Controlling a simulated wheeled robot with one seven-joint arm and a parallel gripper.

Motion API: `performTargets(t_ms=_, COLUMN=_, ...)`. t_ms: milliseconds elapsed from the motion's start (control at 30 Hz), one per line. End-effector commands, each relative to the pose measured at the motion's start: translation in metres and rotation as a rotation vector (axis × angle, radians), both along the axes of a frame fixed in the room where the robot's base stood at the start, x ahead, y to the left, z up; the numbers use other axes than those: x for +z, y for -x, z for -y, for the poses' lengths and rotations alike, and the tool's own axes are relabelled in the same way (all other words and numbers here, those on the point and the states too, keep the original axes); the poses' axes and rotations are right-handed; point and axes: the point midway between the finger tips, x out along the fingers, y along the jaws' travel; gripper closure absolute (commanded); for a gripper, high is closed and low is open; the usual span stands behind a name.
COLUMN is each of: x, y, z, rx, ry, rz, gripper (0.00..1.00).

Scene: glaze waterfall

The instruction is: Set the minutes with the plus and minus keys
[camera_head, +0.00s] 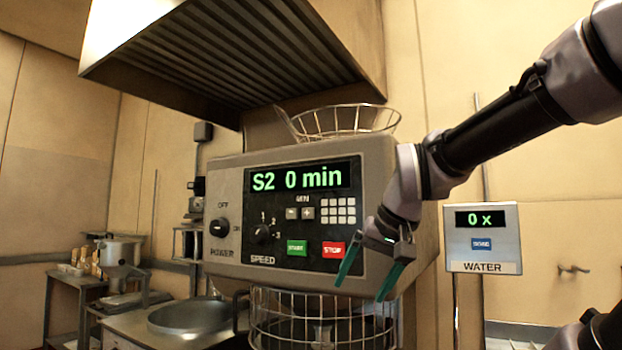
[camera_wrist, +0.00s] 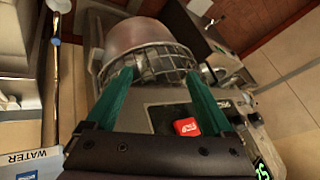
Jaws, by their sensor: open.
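The mixer's control panel (camera_head: 254,227) faces me, with a lit display (camera_head: 300,179) reading "S2 0 min". The minus key (camera_head: 291,213) and plus key (camera_head: 308,213) sit under the label "MIN". Below them are the green START key (camera_head: 297,247) and the red STOP key (camera_head: 333,250), which also shows in the wrist view (camera_wrist: 187,127). My gripper (camera_head: 368,284) is open and empty, with its green fingers pointing down at the panel's lower right, to the right of STOP. In the wrist view its fingers (camera_wrist: 158,82) stand apart on either side of the STOP key.
A keypad (camera_head: 339,211) lies right of the plus key. The power knob (camera_head: 219,228) and speed knob (camera_head: 262,234) are on the left. A wire guard (camera_head: 300,322) is below the panel. A water box (camera_head: 482,238) reading "0 x" stands to the right, a metal hood (camera_head: 225,50) above.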

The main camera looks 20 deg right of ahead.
Motion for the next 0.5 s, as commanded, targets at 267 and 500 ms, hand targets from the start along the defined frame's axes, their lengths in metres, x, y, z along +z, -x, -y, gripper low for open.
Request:
performTargets(t_ms=267, x=0.0000, y=0.0000, z=0.0000, rx=0.000, ry=0.000, rz=0.000, gripper=0.90)
performTargets(t_ms=500, x=0.0000, y=0.0000, z=0.0000, rx=0.000, ry=0.000, rz=0.000, gripper=1.00)
